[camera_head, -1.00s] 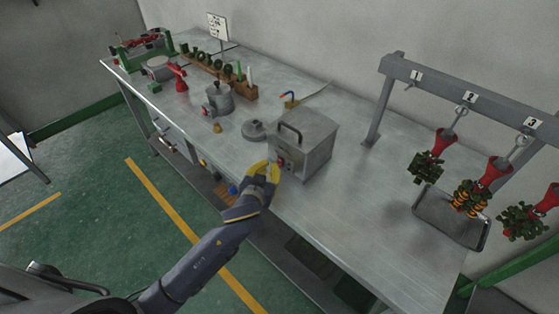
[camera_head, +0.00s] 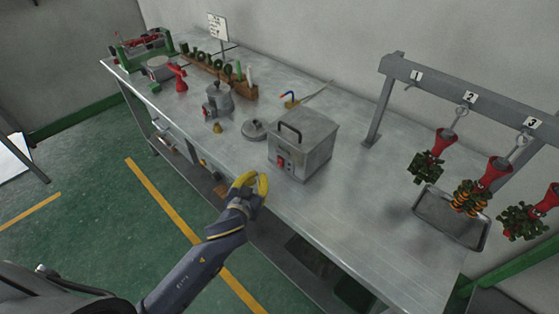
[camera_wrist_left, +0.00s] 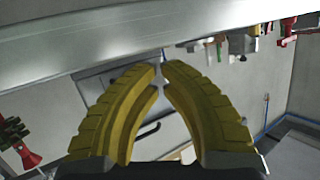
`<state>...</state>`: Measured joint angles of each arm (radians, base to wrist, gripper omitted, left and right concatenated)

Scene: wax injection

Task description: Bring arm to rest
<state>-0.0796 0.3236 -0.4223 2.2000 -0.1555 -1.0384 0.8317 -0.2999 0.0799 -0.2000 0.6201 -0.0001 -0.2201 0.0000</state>
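My left gripper (camera_head: 254,181) has yellow fingers and hangs just off the table's front edge, in front of and to the left of the grey metal box (camera_head: 306,146). My right gripper is not in view.
The metal table (camera_head: 352,213) carries a round grey lid (camera_head: 255,130), a pot (camera_head: 217,100) and a wooden rack (camera_head: 225,79). At right, a numbered frame (camera_head: 463,88) holds red-topped hanging pieces above a tray (camera_head: 451,226). The green floor before the table is open.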

